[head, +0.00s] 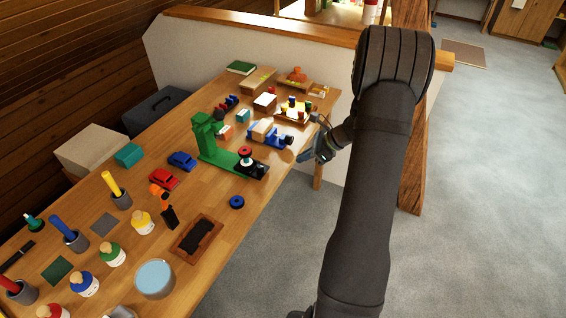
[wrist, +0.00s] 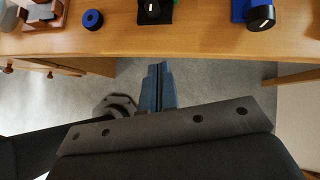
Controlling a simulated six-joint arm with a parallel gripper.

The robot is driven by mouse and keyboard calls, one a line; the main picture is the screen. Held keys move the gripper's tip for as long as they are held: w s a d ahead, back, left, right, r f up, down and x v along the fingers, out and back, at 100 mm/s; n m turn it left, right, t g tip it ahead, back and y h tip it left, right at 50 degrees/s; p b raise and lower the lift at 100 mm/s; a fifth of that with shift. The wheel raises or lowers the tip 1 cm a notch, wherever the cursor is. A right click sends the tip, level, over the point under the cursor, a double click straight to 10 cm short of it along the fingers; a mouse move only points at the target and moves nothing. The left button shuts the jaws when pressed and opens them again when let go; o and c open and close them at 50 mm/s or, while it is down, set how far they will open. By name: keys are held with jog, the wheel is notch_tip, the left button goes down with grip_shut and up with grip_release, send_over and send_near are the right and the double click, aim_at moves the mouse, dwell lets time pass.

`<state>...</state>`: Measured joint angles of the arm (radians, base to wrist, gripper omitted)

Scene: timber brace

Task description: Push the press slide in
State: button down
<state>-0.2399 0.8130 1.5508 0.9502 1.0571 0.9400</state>
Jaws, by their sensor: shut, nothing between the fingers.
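A blue device (head: 258,140) with a pale wooden block (head: 262,127) and a dark round knob (head: 288,140) sits near the table's front edge; it looks like the press. It shows partly at the top right of the wrist view (wrist: 238,11), with its dark knob (wrist: 261,17) facing the edge. The inner slide is too small to make out. My gripper (head: 306,156) is right of the device, apart from it, beyond the table edge. In the wrist view the fingers (wrist: 158,68) are shut, empty and point at the edge.
A green stand (head: 213,148) with a black base is left of the blue device. A blue ring (head: 237,202) lies near the front edge. A tray of coloured pegs (head: 295,110) stands behind the device.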

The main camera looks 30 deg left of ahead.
aim_at(264, 170)
jog(key=x, duration=0.4)
jog(key=a+r+x, duration=0.1)
jog(key=x, duration=0.7)
jog(key=shift+s+a+r, duration=0.15)
jog(key=shift+a+r, duration=0.2)
jog(key=shift+a, duration=0.25)
jog(key=shift+s+a, duration=0.1)
jog(key=a, duration=1)
jog(key=shift+a, duration=0.4)
jog(key=shift+a+r, duration=0.1)
jog(key=shift+a, duration=0.45)
